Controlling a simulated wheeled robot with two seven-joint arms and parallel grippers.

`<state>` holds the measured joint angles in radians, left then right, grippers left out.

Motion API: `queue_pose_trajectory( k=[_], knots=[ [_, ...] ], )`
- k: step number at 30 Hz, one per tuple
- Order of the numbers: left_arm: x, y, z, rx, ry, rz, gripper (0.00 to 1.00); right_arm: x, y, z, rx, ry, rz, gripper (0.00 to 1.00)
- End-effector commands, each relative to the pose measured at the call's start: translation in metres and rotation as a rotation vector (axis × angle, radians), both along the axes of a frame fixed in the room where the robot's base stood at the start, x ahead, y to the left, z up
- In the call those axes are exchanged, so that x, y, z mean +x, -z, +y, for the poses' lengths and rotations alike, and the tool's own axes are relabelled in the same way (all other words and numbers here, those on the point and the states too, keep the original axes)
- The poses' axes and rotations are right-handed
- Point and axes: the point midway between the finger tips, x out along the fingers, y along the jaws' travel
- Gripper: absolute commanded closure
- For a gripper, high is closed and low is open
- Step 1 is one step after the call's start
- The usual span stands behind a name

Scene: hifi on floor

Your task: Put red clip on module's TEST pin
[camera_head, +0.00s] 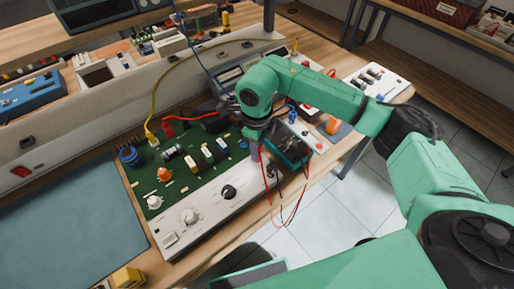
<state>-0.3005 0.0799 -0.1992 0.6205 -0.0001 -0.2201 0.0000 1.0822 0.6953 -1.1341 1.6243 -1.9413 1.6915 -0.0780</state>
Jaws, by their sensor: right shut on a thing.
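The module (205,217) is a green circuit board with a white front panel, lying on the wooden bench. It carries knobs, a blue coil and several small parts. My right arm reaches over its right end from the right. My right gripper (255,146) points down there and is shut on a small red thing, which looks like the red clip (256,153). A red lead hangs from there over the bench front. The fingertips are small and partly hidden by my wrist. I cannot make out the TEST pin. My left gripper is not in view.
A red plug or clip (168,130) and a yellow clip (152,139) sit at the board's back edge. A teal meter (291,148) is close on the right. A blue mat (65,225) lies clear at the left. Instruments stand behind.

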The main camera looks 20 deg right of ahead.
Motion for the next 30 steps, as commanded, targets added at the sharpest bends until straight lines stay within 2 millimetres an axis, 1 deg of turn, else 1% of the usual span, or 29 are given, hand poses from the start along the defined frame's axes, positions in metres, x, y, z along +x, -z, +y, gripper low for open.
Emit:
queue_pose_trajectory(
  k=[18, 26, 27, 29, 30],
  knots=[
    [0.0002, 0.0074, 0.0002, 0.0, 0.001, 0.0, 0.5, 0.0001, 0.008, -0.0001, 0.0, 0.0, 0.0, 1.0],
    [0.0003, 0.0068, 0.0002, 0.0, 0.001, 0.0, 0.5, 0.0, 0.0074, 0.0, 0.0, 0.0, 0.0, 1.0],
    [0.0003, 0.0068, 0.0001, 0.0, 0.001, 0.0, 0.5, 0.0, 0.0074, -0.0001, 0.0, 0.0, 0.0, 0.6],
    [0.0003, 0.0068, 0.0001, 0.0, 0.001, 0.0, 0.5, 0.0, 0.0075, 0.0, 0.0, 0.0, 0.0, 0.37],
    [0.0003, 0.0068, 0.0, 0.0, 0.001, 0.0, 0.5, 0.0, 0.0075, 0.0, 0.0, 0.0, 0.0, 0.36]
  ],
)
